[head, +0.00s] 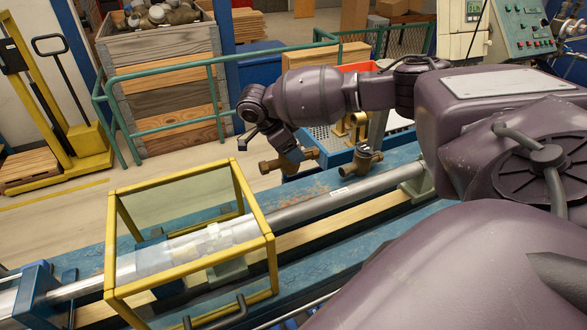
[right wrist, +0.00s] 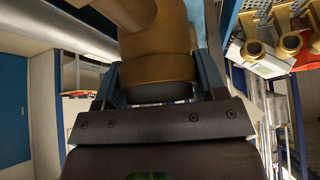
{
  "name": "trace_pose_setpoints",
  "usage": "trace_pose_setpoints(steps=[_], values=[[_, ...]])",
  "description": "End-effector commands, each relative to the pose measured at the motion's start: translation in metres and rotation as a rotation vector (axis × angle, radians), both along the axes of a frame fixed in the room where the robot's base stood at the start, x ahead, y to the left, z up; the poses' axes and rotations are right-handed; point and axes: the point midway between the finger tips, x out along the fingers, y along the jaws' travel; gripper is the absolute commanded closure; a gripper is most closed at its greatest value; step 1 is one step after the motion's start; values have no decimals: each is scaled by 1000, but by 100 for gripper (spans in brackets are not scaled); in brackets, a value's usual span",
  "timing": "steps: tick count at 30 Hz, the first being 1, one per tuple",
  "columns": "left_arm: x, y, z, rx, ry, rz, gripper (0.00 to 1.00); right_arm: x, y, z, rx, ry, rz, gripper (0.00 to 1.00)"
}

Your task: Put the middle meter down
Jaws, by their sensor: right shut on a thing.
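My right gripper (head: 291,155) points down over the far side of the blue bench and is shut on a brass meter (head: 271,165). The meter's two ends stick out on either side of the fingers. In the right wrist view, the right gripper (right wrist: 160,82) has its blue fingers on both sides of the brass body (right wrist: 155,45). Whether the held meter touches anything below cannot be told. A second brass meter (head: 361,164) stands just right of the held one, by the pipe. My left gripper is not in view.
A grey pipe (head: 330,197) runs along the blue bench (head: 390,232). A yellow-framed guard (head: 190,187) covers its left part. A blue crate (head: 322,140) with brass parts is behind my gripper; brass parts (right wrist: 257,48) also show in the right wrist view. A green railing (head: 165,127) stands behind.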

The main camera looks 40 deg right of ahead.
Motion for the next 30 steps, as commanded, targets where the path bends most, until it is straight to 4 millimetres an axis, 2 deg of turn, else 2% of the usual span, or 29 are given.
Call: trace_pose_setpoints(steps=[3,9,17,25,30], values=[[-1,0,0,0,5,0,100,1,0,-22,0,-1,1,84],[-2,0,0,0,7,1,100,1,0,-51,0,-1,1,84],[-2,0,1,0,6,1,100,1,0,-64,0,-2,0,84],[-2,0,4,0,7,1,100,1,0,-95,-1,-1,0,84],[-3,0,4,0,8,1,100,1,0,-101,-1,-2,-1,84]])
